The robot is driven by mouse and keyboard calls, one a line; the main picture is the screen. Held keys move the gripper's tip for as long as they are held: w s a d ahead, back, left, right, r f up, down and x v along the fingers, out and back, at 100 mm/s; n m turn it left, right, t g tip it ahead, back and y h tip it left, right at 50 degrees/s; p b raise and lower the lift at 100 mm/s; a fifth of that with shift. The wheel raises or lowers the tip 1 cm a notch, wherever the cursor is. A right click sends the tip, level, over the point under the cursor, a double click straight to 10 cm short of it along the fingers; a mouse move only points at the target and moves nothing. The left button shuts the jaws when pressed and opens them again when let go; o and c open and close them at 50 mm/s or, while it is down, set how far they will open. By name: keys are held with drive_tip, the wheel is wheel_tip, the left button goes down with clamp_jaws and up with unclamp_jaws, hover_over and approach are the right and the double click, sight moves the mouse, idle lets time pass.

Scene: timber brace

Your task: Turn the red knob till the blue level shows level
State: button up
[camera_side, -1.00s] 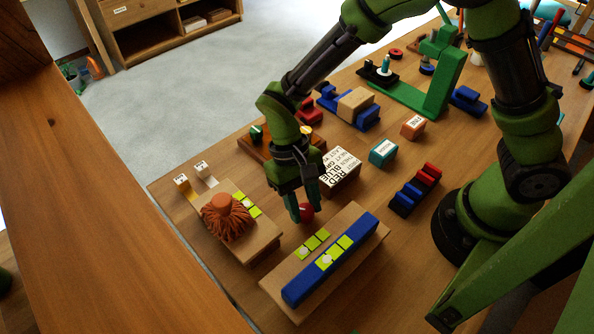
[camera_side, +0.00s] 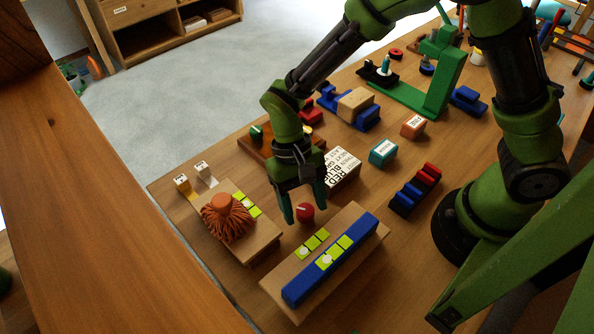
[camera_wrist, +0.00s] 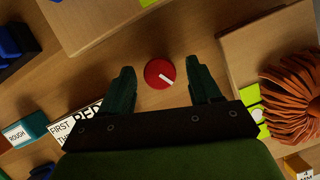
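The red knob (camera_side: 305,212) stands on the table between two wooden boards; its white pointer line shows in the wrist view (camera_wrist: 159,74), slanting toward lower right. My gripper (camera_side: 304,207) is open around the knob, with one finger on each side and visible gaps in the wrist view (camera_wrist: 158,88). The blue level (camera_side: 353,239) is a long blue bar on the front wooden board (camera_side: 291,287). Its yellow-green window holds a white bubble (camera_side: 327,259) toward the lower-left end, off the middle. A second yellow-green strip (camera_side: 313,243) lies on the board beside it.
An orange fringed object (camera_side: 225,217) sits on the left board, beside another yellow-green strip. A lettered block (camera_side: 342,169) stands close behind my gripper. Teal (camera_side: 383,153) and orange (camera_side: 413,127) blocks and a blue-red stepped piece (camera_side: 415,190) stand farther right.

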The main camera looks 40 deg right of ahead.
drive_tip(key=v, duration=1.7)
drive_tip(key=shift+f, duration=0.1)
drive_tip(key=s+d+r+t, duration=0.3)
drive_tip(key=s+d+t, duration=0.1)
drive_tip(key=d, duration=0.4)
drive_tip(key=s+d+r+t, duration=0.4)
drive_tip(key=s+d+t, duration=0.1)
drive_tip(key=d+t, duration=0.2)
drive_tip(key=shift+d+r+m+y, duration=0.25)
drive_tip(key=shift+d+m+y, duration=0.15)
drive_tip(key=shift+d, duration=0.05)
